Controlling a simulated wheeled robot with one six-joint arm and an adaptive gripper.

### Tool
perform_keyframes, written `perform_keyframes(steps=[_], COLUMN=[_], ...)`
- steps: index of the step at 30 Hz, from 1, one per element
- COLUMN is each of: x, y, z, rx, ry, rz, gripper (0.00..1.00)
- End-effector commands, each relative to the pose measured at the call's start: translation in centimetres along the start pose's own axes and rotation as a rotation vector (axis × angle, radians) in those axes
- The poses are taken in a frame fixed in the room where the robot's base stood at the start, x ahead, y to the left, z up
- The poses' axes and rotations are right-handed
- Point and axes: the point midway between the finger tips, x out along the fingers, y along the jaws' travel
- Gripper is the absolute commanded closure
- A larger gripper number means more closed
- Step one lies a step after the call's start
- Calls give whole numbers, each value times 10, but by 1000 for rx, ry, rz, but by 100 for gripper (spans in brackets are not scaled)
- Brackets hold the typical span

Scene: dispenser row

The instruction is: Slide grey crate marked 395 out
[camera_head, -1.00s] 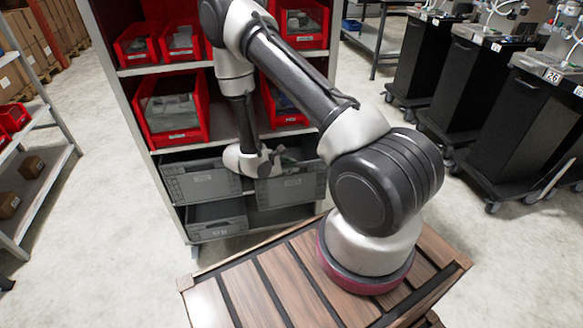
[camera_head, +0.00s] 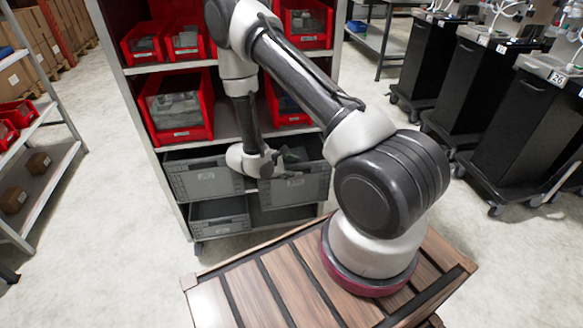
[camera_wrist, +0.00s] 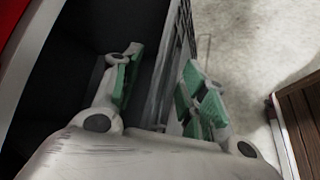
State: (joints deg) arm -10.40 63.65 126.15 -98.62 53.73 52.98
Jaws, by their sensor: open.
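Grey crates stand low in the shelf. The upper right grey crate (camera_head: 296,191) has a label on its front that is too small to read, so I cannot confirm it is 395. My gripper (camera_head: 285,160) is at this crate's front top edge. In the wrist view my gripper (camera_wrist: 163,88), with green finger pads, is open. One finger is over the dark inside of the crate and the other is outside its front wall (camera_wrist: 170,62). The wall runs between the fingers, and I see a gap beside it.
Another grey crate (camera_head: 204,180) sits directly left, and one more (camera_head: 220,217) below it. Red bins (camera_head: 175,105) fill the shelves above. A wooden platform (camera_head: 250,285) carries my arm. Black carts (camera_head: 520,130) stand at right. The floor in front of the shelf is partly clear.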

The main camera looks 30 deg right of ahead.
Motion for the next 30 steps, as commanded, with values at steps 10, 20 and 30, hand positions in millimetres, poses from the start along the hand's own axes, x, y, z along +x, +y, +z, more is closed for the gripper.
perform_keyframes(steps=[10,20,30], x=[-52,-110,-120], y=[1,1,0], z=[-2,-1,0], rx=[-1,-1,0], ry=[4,3,0], rz=[5,3,0], gripper=[57,57,57])
